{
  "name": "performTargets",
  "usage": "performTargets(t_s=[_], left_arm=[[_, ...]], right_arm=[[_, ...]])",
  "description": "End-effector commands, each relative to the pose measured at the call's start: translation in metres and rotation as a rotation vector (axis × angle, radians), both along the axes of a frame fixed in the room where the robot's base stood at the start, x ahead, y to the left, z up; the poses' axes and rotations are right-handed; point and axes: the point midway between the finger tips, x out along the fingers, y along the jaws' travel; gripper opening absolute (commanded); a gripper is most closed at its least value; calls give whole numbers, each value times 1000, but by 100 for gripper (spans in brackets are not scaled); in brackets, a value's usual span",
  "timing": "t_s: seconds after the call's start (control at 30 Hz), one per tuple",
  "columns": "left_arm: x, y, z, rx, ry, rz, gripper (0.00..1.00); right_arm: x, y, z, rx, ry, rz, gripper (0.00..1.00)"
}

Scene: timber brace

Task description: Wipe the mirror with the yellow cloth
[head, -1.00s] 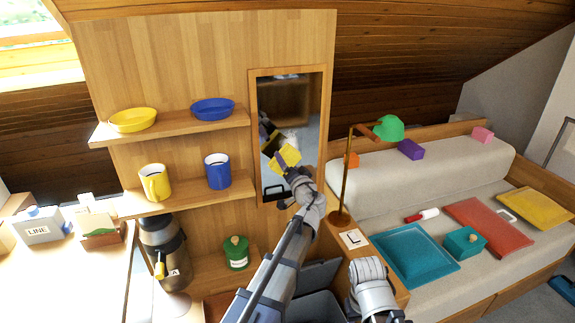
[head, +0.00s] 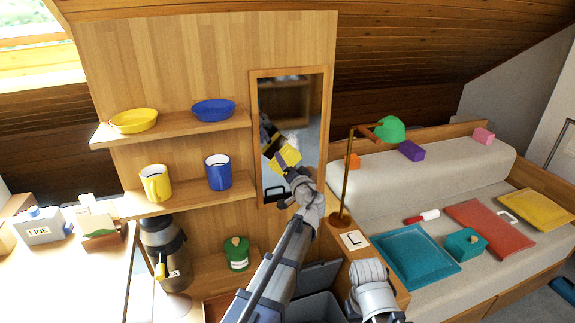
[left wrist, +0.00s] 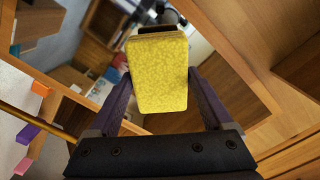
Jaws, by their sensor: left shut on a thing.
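The mirror (head: 309,112) is a tall pane in a wooden frame on the panel right of the shelves. My left gripper (head: 291,170) is at the lower part of the mirror, shut on the yellow cloth (head: 288,156). In the left wrist view the cloth (left wrist: 158,72) is a folded yellow pad between the two fingers, facing the mirror; whether it touches the glass I cannot tell. The mirror shows a dark reflection of my arm. My right arm shows at the bottom right of centre, but its fingers are not visible.
A brass lamp with a green shade (head: 389,129) stands close to the right of the mirror. Shelves at the left hold a blue mug (head: 218,173), a yellow mug (head: 156,183) and bowls. A sofa with cushions lies to the right.

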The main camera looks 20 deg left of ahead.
Motion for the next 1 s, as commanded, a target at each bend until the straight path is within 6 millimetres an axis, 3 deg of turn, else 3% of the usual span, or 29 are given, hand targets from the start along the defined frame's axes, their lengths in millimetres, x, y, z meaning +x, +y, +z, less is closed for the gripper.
performTargets(t_s=[1.0], left_arm=[[7,5,0,0,0,0,40]], right_arm=[[0,0,0,0,0,0,50]])
